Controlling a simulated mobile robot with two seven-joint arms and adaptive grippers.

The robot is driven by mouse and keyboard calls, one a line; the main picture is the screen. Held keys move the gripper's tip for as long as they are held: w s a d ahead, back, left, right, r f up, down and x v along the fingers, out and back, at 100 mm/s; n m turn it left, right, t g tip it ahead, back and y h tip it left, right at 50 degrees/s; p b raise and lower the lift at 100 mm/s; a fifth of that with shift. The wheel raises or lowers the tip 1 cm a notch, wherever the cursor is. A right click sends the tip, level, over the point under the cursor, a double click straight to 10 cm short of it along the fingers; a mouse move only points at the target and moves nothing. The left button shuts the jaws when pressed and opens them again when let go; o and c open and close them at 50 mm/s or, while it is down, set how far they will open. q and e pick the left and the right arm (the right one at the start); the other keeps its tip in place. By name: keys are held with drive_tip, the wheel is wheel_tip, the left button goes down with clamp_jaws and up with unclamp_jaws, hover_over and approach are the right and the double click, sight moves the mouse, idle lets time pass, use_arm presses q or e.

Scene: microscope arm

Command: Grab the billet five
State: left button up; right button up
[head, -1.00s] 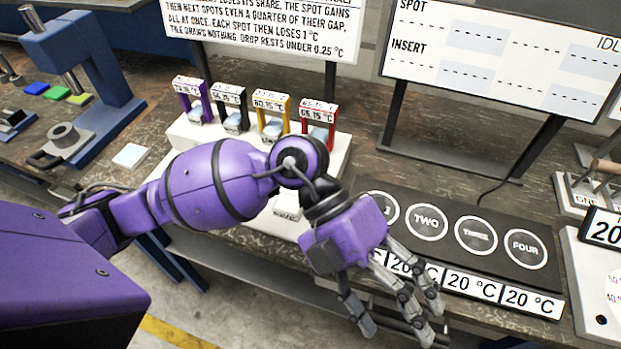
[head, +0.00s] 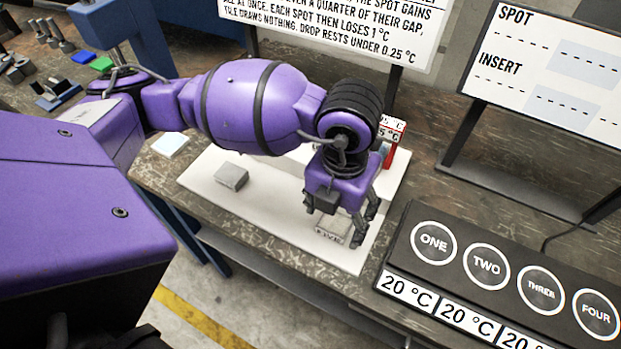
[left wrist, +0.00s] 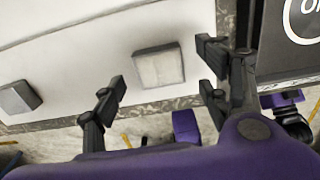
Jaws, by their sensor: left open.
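My left gripper (head: 343,222) is open and empty, pointing down over the front of a white board (head: 280,235). A small grey block (head: 331,232), partly hidden by the fingers, lies on the board below it. In the left wrist view this block (left wrist: 158,67) lies ahead of the open fingers (left wrist: 160,88), roughly midway between the two sides and apart from them. A second grey block (head: 231,177) lies further left on the board, also at the left of the left wrist view (left wrist: 17,98). I cannot read which is billet five. My right gripper is not in view.
A black panel (head: 470,302) with numbered circles and 20 °C labels stands to the right. A red-framed holder (head: 391,137) is behind my gripper. Text boards stand at the back. A white tile (head: 170,144) lies left of the board.

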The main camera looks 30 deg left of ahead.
use_arm(q)
wheel_tip(320, 180, down, 2)
drive_tip(key=shift+f, duration=0.1)
drive_tip(key=shift+w, duration=0.1)
drive_tip(key=c, duration=0.8)
clamp_jaws()
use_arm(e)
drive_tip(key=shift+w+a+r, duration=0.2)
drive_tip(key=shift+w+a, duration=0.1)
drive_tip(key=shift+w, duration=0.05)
use_arm(q)
drive_tip(key=shift+w, duration=0.1)
